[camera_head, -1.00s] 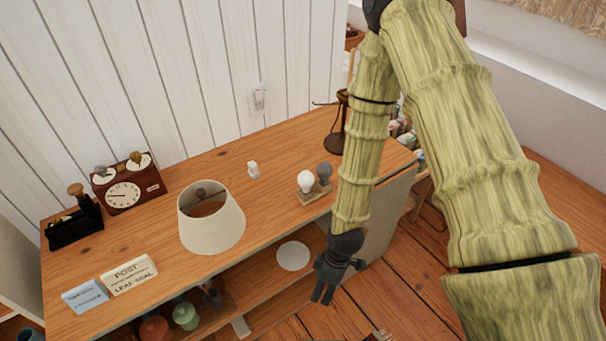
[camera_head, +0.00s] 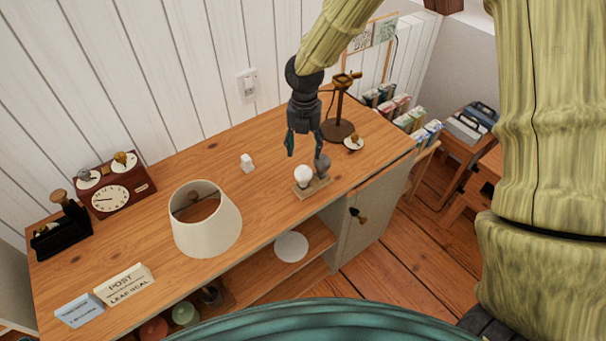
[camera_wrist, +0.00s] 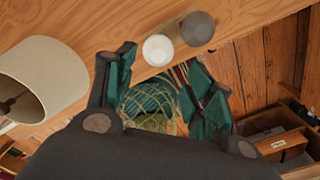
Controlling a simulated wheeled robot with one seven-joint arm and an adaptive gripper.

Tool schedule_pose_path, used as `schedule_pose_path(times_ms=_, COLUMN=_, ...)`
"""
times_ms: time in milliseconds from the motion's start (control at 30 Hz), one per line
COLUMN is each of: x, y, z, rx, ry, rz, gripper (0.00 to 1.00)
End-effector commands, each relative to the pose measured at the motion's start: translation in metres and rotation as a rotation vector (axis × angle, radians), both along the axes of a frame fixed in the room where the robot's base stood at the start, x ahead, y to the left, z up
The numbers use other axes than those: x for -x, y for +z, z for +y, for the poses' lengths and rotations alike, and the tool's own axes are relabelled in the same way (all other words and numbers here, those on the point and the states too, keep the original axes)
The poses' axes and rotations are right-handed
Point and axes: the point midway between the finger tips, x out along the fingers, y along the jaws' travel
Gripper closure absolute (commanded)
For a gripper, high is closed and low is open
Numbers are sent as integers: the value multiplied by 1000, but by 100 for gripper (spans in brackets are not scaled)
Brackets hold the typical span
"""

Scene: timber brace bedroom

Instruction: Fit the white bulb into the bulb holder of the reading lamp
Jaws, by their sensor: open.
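The white bulb (camera_head: 303,176) stands upright on a small wooden stand (camera_head: 312,188) on the desk, beside a grey bulb (camera_head: 322,166). In the wrist view the white bulb (camera_wrist: 158,50) and the grey bulb (camera_wrist: 198,28) lie just beyond my fingertips. My gripper (camera_head: 304,150) is open and empty, pointing down above and behind the two bulbs, apart from the white one. A dark lamp stand (camera_head: 340,128) with a brass-coloured top (camera_head: 346,78) stands behind and right of my gripper. I cannot make out a bulb in it.
A cream lampshade (camera_head: 207,235) stands on the desk (camera_head: 150,235) left of the bulbs. A small white object (camera_head: 247,162) lies between. A clock box (camera_head: 118,192) and sign blocks (camera_head: 124,285) are farther left. Books (camera_head: 400,108) stand at right.

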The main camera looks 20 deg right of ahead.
Motion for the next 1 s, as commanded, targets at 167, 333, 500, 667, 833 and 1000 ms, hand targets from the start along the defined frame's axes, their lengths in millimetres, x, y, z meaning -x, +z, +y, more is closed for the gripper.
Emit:
schedule_pose_path(times_ms=167, x=1, y=-23, z=0, rx=1, ry=-1, rz=3, gripper=46)
schedule_pose_path(times_ms=333, x=1, y=-41, z=0, rx=0, ry=-4, rz=2, gripper=46)
schedule_pose_path(times_ms=500, x=1, y=-47, z=-1, rx=-1, ry=-6, rz=0, gripper=46)
schedule_pose_path(times_ms=667, x=2, y=-55, z=0, rx=0, ry=-5, rz=3, gripper=46)
schedule_pose_path(times_ms=833, x=1, y=-71, z=1, rx=0, ry=-5, rz=2, gripper=46)
schedule_pose_path(times_ms=1000, x=1, y=-89, z=1, rx=-1, ry=-5, rz=2, gripper=46)
